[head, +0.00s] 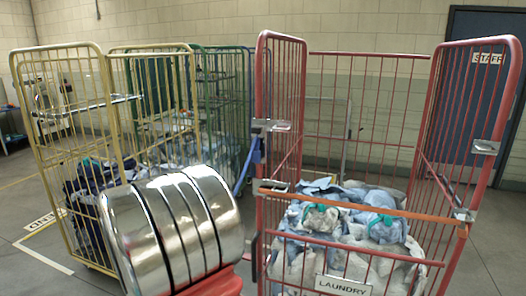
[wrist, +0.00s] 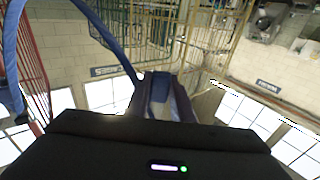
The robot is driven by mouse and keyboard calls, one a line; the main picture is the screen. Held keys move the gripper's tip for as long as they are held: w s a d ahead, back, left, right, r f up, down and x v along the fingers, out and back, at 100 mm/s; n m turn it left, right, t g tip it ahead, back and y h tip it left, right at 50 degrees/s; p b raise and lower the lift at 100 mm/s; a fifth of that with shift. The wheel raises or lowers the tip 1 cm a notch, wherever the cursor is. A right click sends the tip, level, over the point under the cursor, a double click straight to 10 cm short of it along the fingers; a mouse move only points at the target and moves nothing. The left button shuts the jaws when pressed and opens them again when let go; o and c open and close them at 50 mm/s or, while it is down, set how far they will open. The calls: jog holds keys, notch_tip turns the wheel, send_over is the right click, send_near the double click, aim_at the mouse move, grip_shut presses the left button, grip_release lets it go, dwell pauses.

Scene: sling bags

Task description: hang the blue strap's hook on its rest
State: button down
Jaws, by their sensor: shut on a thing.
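The blue strap (head: 247,165) hangs from the upper left bracket (head: 270,126) on the red cage's front left post and runs down behind my shiny arm. In the wrist view the blue strap (wrist: 108,38) comes from the upper left down to my gripper (wrist: 160,88). My gripper is shut on the strap's hook end, which is mostly hidden between the fingers. In the head view my gripper is hidden behind my arm. A matching metal bracket (head: 486,147) sits on the red cage's right front post, with nothing on it; I cannot tell for sure that it is the rest.
The red laundry cage (head: 350,54) holds crumpled cloth (head: 340,222). An orange strap (head: 365,208) crosses its front lower down, to a lower right bracket (head: 464,215). A yellow cage (head: 30,120) and green cage (head: 225,48) stand at left. Floor at far right is clear.

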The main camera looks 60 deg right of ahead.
jog(key=s+d+r+m+g+h, duration=0.2)
jog(key=s+d+r+g, duration=0.1)
jog(key=s+d+r, duration=0.3)
jog(key=s+d+r+m+g+h, duration=0.2)
jog(key=s+d+r+m+g, duration=0.1)
jog(key=s+d, duration=0.6)
jog(key=s+d+r+m+g+h, duration=0.2)
jog(key=s+d+r+g, duration=0.3)
jog(key=s, duration=0.8)
jog(key=d+r, duration=0.3)
jog(key=shift+s+d+r+m, duration=0.2)
jog(key=shift+d+r+m, duration=0.1)
jog(key=shift+d+m, duration=0.1)
jog(key=shift+a, duration=0.15)
jog(key=shift+w+d, duration=0.2)
jog(key=shift+d, duration=0.95)
jog(key=shift+w+d, duration=0.2)
jog(key=shift+d, duration=0.9)
jog(key=shift+d+r, duration=0.1)
jog(key=shift+d, duration=0.15)
jog(key=shift+w+d, duration=0.15)
jog(key=shift+d, duration=0.55)
jog(key=shift+w+d, duration=0.1)
jog(key=shift+d, duration=0.6)
